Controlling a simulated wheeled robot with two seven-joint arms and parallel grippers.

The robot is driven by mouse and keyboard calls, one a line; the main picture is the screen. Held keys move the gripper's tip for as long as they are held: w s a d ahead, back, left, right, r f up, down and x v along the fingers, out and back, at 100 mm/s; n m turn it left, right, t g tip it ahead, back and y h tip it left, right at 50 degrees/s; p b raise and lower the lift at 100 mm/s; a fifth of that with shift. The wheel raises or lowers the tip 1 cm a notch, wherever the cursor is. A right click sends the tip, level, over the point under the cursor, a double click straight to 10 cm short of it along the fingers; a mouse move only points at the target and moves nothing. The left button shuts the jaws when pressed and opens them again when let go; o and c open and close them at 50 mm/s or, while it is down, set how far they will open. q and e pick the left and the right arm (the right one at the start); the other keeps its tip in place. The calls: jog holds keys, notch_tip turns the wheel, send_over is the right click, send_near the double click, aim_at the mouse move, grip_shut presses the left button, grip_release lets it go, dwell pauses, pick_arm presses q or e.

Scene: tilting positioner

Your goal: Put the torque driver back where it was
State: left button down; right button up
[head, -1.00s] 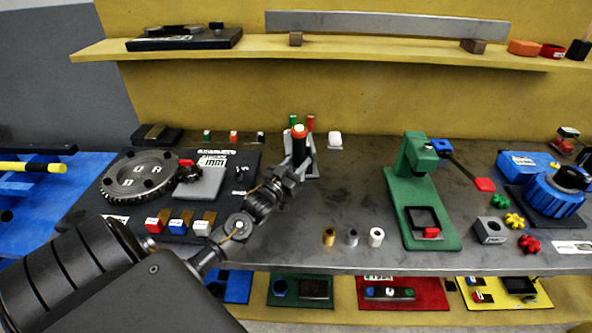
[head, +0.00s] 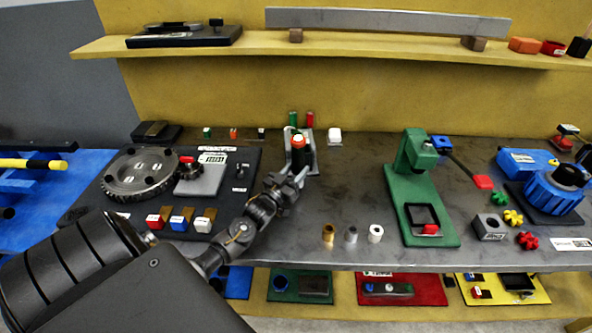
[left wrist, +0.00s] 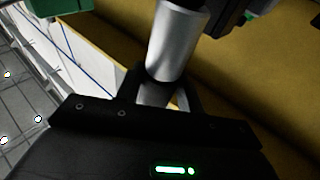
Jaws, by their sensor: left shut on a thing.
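The torque driver (head: 302,157) has a dark body with a red and white top and shows upright, or nearly so, in the head view. My left gripper (head: 293,180) is shut on it, low on its body. In the left wrist view a silver shaft, seemingly part of the driver (left wrist: 177,45), passes between the dark fingers (left wrist: 157,92). A grey stand (head: 291,135) shows right behind the driver, which hides much of it. I cannot tell whether the driver touches the stand. My right gripper is in neither view.
A black board with a gear (head: 140,174) lies to the left. A green press (head: 418,190) stands to the right.

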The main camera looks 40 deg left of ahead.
pick_arm(q)
jog(key=c, duration=0.9)
grip_release()
jog(key=shift+d+f, duration=0.1)
jog(key=shift+f, duration=0.1)
jog(key=shift+s+r+p, duration=0.2)
jog(key=shift+r+p, duration=0.3)
jog(key=shift+r, duration=0.1)
jog(key=b+v, duration=0.1)
jog(key=v, duration=0.2)
jog(key=shift+s+f, duration=0.25)
jog(key=shift+s, duration=0.05)
jog(key=b, duration=0.3)
send_near(294, 172)
jog(key=s+r, duration=0.1)
jog(key=s, duration=0.1)
jog(key=s+r, duration=0.1)
jog(key=s, duration=0.1)
jog(key=shift+d+r, duration=0.15)
jog(key=shift+r, duration=0.2)
